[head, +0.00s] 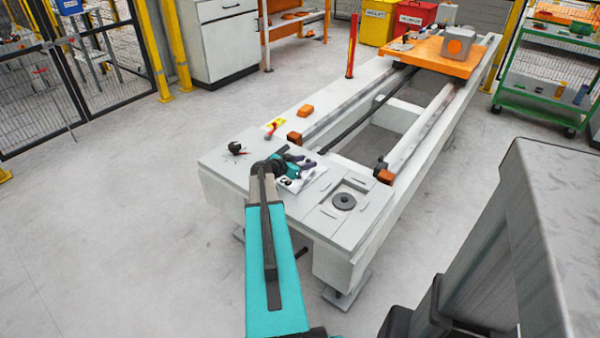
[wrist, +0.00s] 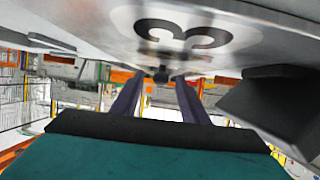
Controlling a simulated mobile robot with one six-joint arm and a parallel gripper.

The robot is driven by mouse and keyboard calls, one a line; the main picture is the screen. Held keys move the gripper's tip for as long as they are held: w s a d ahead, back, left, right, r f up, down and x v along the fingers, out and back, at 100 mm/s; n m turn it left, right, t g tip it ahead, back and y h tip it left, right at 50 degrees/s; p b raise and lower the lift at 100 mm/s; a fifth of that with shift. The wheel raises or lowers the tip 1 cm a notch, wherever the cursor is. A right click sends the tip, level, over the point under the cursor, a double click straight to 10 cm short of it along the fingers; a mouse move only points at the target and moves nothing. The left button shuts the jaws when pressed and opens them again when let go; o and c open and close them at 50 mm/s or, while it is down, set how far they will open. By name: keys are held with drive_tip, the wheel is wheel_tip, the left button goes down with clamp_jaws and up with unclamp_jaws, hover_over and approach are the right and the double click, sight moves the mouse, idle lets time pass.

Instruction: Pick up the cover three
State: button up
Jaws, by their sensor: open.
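Cover three is a pale metal plate (wrist: 225,22) with a black 3 in a white circle. It fills the top of the wrist view, where the 3 looks turned. My gripper (wrist: 159,82) is open, its two purple fingers reaching toward the plate's edge. A small dark knob shows between the fingertips; I cannot tell whether they touch it. In the head view my gripper (head: 301,165) is over the near end of the gantry bed, and hides part of a pale plate below it.
The gantry bed (head: 222,160) also carries a dark ring (head: 343,201) in a square recess, a red-handled item (head: 271,129) and orange blocks (head: 384,175). An orange carriage (head: 440,52) stands at the far end. A dark block (wrist: 275,100) is right of my fingers. The floor at left is clear.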

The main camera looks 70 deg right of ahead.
idle(0.4)
clamp_jaws()
drive_tip(key=shift+r, duration=0.15)
wheel_tip(320, 180, up, 10)
idle(0.8)
idle(0.5)
